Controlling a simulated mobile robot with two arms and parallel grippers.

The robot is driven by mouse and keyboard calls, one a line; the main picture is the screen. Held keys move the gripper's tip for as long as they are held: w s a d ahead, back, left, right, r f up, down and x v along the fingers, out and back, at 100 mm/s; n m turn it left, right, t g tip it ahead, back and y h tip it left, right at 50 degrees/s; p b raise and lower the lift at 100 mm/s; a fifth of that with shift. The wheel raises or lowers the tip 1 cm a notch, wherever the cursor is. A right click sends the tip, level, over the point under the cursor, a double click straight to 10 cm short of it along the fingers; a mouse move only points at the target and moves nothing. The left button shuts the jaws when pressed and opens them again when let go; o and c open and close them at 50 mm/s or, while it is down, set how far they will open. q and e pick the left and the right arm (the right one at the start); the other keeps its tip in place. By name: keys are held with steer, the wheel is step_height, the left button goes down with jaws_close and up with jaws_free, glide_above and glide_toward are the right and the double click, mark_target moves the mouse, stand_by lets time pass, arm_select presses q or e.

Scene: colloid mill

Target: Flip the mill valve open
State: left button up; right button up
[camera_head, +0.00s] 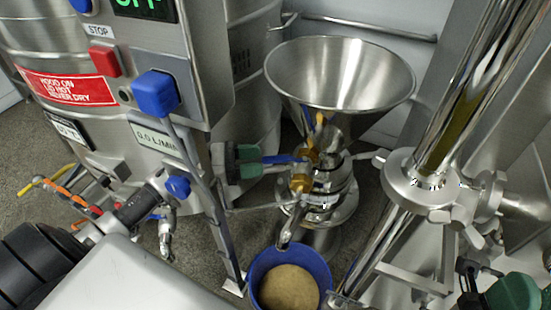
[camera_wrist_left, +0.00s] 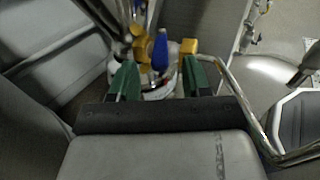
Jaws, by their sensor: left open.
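The mill (camera_head: 325,190) is a polished metal unit under a wide funnel hopper (camera_head: 340,75) in the head view. A blue valve lever (camera_head: 284,159) sticks out to the left of its brass fittings (camera_head: 300,183). My left gripper (camera_head: 258,161) is open, its green fingers just left of the lever. In the left wrist view the blue lever (camera_wrist_left: 160,52) stands ahead of the gap between the green fingers (camera_wrist_left: 158,80), with yellow fittings on both sides. Contact cannot be told. Part of my right gripper (camera_head: 512,291) shows at the bottom right corner, its fingertips unclear.
A control cabinet (camera_head: 165,75) with a blue knob and red button stands left of the mill. A blue bucket (camera_head: 262,262) of tan material sits below the mill's spout (camera_head: 290,232). A thick steel pipe (camera_head: 460,100) rises at the right. A thin pipe runs below my left gripper.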

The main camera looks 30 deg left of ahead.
mark_target(275, 158)
arm_select(q)
steer(key=x, duration=0.5)
steer(key=shift+w+d, duration=0.15)
steer(key=shift+d, duration=0.05)
jaws_close()
